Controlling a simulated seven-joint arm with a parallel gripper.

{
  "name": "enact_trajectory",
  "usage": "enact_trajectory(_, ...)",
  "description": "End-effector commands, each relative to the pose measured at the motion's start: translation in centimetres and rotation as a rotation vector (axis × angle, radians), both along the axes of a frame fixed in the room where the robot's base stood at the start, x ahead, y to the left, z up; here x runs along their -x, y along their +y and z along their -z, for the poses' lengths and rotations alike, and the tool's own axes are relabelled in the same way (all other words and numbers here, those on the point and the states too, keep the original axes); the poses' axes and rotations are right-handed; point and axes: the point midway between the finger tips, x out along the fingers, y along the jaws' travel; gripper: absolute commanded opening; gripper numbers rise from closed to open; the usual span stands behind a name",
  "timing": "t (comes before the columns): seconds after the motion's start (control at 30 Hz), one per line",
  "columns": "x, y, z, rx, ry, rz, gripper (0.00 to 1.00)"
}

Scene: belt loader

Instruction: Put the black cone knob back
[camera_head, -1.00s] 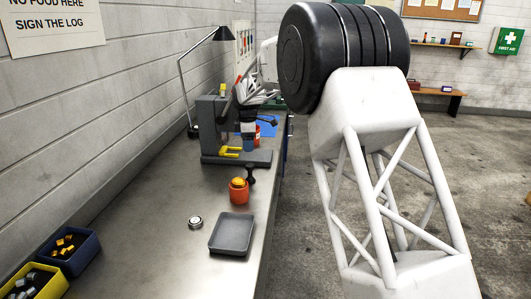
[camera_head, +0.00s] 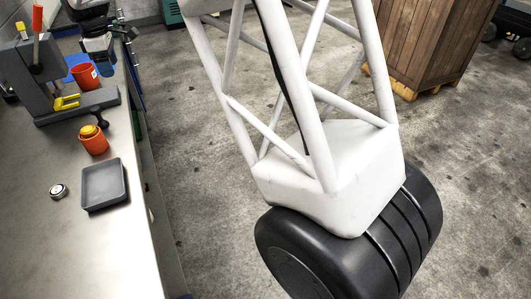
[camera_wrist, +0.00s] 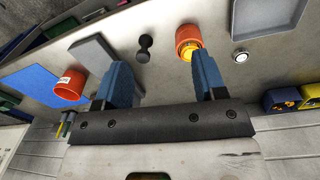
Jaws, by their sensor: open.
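The black knob (camera_head: 101,120) is small and dark, on the metal bench beside the orange holder, near the end of the grey press base. In the wrist view the knob (camera_wrist: 145,48) shows two rounded ends with a narrow waist, and lies beyond and between my fingertips. My gripper (camera_wrist: 162,72) is open, its two blue fingers apart with nothing between them. In the head view my gripper (camera_head: 98,46) is near the far end of the bench, partly cut off by the top edge. I cannot tell where the knob's seat is.
An orange holder with a yellow top (camera_head: 93,141), a grey tray (camera_head: 103,185) and a silver round piece (camera_head: 59,191) sit on the bench. A grey press (camera_head: 45,63) with a red-handled lever and an orange-red cup (camera_head: 84,76) stand farther back. The near bench is clear.

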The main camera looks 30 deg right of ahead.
Motion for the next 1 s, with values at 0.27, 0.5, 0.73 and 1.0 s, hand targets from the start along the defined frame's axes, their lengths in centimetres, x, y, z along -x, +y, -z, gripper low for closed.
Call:
enact_trajectory(0.27, 6.7, -5.9, -3.1, -0.017, -0.025, 0.208, 0.64)
enact_trajectory(0.5, 12.8, -10.4, -5.0, -0.035, -0.049, 0.387, 0.64)
enact_trajectory(0.73, 18.9, -14.3, -5.7, -0.054, -0.066, 0.559, 0.64)
enact_trajectory(1.0, 26.4, -18.2, -5.5, -0.077, -0.086, 0.759, 0.64)
